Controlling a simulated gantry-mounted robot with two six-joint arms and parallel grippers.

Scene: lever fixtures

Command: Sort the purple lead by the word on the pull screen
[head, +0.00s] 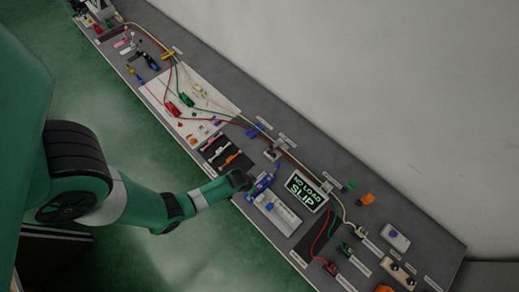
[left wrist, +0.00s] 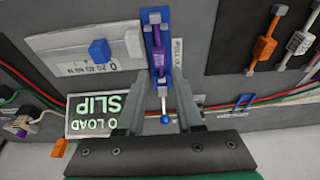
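The purple lead (left wrist: 157,52) lies in a narrow blue fixture (left wrist: 153,16), which also shows in the head view (head: 263,183). A thin lever with a blue ball end (left wrist: 165,118) sticks out of the fixture towards me. My left gripper (left wrist: 156,95) is open, its fingers on either side of the lever; whether either finger touches it I cannot tell. In the head view the left gripper (head: 243,180) is at the fixture's left end. The screen (head: 306,190) reads "NO LOAD SLIP"; it also shows upside down in the left wrist view (left wrist: 93,115). My right gripper is out of view.
A pale scale plate with a blue slider (left wrist: 99,50) lies beside the fixture. A dark rack (head: 225,155) holds orange, pale and other leads. Red and green cables (left wrist: 245,108) run behind the fixture. More clips and connectors (head: 350,250) crowd the right end of the grey bench.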

